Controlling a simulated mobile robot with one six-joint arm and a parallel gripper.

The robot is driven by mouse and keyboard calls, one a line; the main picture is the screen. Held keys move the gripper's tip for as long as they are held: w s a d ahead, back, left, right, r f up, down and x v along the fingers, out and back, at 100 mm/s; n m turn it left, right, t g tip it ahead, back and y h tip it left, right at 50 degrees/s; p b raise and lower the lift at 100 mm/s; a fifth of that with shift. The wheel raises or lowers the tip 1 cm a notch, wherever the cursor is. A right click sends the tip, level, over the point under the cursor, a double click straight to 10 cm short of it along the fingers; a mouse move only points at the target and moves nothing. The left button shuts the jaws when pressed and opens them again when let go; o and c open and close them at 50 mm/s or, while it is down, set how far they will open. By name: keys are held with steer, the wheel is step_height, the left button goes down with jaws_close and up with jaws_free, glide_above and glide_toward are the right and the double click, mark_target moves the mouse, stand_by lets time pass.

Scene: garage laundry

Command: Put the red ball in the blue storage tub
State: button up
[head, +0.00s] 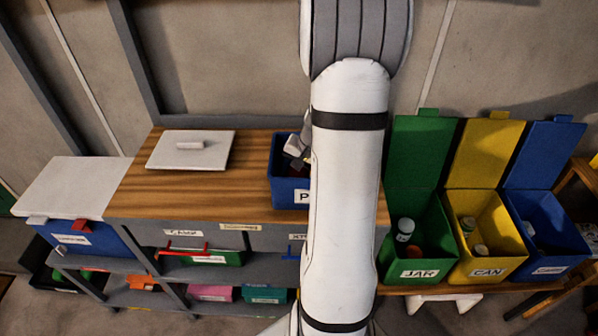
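My gripper (297,161) shows only in part, left of my white arm, over or inside a small blue box on the wooden counter. The arm hides most of it, so its fingers and anything between them cannot be made out. The blue box (287,192) is open on top and has a white label starting with "P"; my arm covers its right side. Another blue tub (88,244) with a white label, a white lid and clips stands at the far left. Which is the storage tub is unclear. I cannot make out a red ball; a reddish thing (413,251) lies in the green JAR bin.
A white lid with a handle (190,147) lies on the wooden counter (170,193). Shelves below hold coloured bins and an orange item (141,283). Right of my arm stand green JAR (418,271), yellow CAN (487,272) and blue (549,270) bins, lids raised.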

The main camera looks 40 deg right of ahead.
steer(key=shift+f, duration=0.2)
steer(key=o, duration=0.7)
steer(key=shift+r, duration=0.1)
steer(key=shift+o, duration=0.2)
steer(key=v, duration=1.1)
steer(key=s+a+r+n, duration=0.2)
steer(key=s+a+n, duration=0.1)
steer(key=a, duration=0.4)
steer(key=s+a+r+n+h, duration=0.1)
steer(key=s+a+n, duration=0.3)
steer(key=a, duration=0.3)
steer(key=s+a+r+n+h, duration=0.1)
steer(key=s+a+r+n, duration=0.1)
steer(key=a, duration=0.6)
steer(key=shift+s+r+n, duration=0.35)
steer(key=shift+s+n, duration=0.55)
steer(key=shift+s, duration=0.3)
